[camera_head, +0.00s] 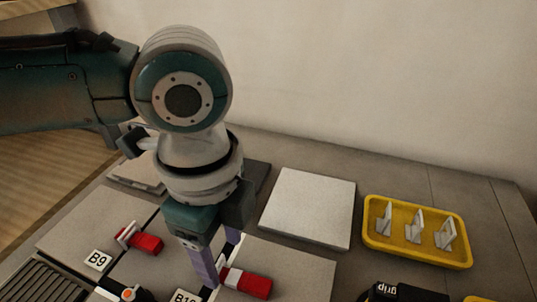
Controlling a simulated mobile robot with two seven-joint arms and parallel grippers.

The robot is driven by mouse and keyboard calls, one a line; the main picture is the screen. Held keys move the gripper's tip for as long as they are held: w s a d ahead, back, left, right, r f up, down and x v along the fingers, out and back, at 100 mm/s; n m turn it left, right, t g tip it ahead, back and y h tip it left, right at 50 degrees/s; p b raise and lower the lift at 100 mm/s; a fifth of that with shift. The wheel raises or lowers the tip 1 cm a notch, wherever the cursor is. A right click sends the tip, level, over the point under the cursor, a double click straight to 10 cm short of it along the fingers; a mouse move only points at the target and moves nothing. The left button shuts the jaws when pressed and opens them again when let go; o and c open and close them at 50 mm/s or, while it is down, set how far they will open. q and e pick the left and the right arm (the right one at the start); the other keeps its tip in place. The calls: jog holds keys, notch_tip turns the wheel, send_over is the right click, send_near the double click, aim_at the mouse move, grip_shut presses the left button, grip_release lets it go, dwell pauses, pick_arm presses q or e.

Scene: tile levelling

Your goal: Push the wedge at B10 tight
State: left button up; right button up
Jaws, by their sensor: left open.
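The red wedge at B10 (247,284) lies on the tiles at the bottom centre, with a white clip (224,272) at its left end. The B10 label (185,297) is partly cut off by the bottom edge. My left gripper (217,272) points down just left of this wedge, with its purple fingers apart and close to the clip. I cannot tell whether a finger touches the clip or wedge. My left arm comes in from the left and hides part of the tiles behind it. My right gripper does not show.
Another red wedge (147,243) and clip sit by the B9 label (97,260). A loose pale tile (308,207) lies behind. A yellow tray (418,256) holds three grey clips at right. A black object marked "grip" (392,291) lies at the bottom edge.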

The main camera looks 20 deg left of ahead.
aim_at(228, 276)
pick_arm(q)
notch_tip(228, 276, down, 5)
jog(key=shift+r+b, duration=0.2)
jog(key=shift+b, duration=0.85)
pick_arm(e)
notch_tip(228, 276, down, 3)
pick_arm(q)
jog(key=shift+c, duration=0.2)
grip_shut()
grip_release()
